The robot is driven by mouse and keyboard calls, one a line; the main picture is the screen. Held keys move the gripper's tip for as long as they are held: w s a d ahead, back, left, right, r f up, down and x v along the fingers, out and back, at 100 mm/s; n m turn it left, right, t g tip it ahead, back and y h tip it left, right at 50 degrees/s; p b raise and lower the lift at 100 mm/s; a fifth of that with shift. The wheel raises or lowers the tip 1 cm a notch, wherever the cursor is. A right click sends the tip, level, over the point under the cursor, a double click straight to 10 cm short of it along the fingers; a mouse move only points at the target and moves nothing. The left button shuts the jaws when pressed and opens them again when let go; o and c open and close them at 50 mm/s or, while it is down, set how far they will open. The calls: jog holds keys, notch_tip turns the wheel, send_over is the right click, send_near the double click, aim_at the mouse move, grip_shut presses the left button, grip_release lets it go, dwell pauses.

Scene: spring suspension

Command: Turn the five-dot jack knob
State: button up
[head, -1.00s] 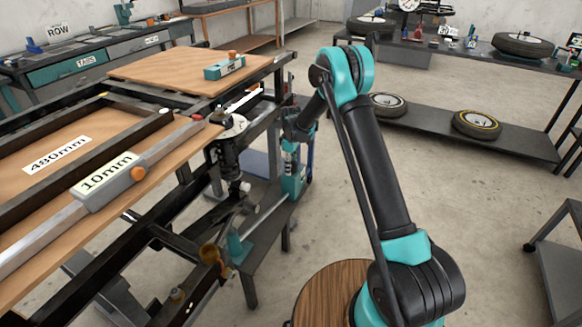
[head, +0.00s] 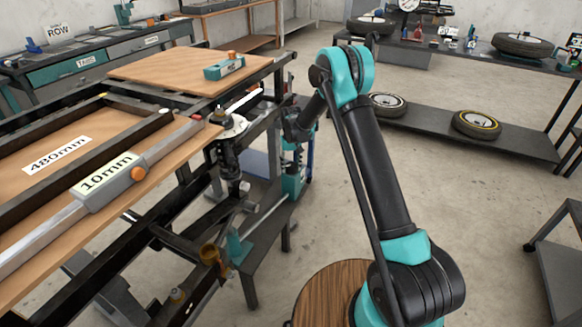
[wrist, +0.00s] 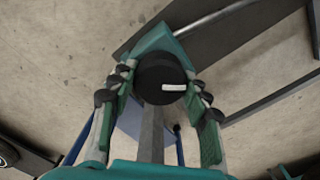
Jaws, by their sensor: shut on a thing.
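A round black knob (wrist: 155,92) with one white bar mark on its face shows in the wrist view. A teal body (wrist: 160,42) is right behind it. No five-dot mark can be made out. My gripper (wrist: 161,77) has its green fingers with black pads on both sides of the knob, closed on it. In the head view, my gripper is low beside the bench frame, at a teal upright jack (head: 292,184) standing on a low dark stand. The knob itself cannot be made out there, as my wrist and the jack overlap.
The bench (head: 165,185) with dark rails and a long gauge labelled 10mm (head: 107,183) fills the left. A black suspension part (head: 230,160) hangs at its edge, close to my wrist. Open floor (head: 480,220) lies to the right, before a shelf with wheels.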

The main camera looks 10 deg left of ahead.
aim_at(292, 165)
jog(key=m, duration=0.5)
jog(key=shift+m, duration=0.3)
jog(key=m, duration=0.5)
jog(key=shift+m, duration=0.3)
jog(key=o, duration=1.2)
jog(key=shift+c, duration=0.2)
notch_tip(292, 165, up, 12)
jog(key=shift+d, duration=0.1)
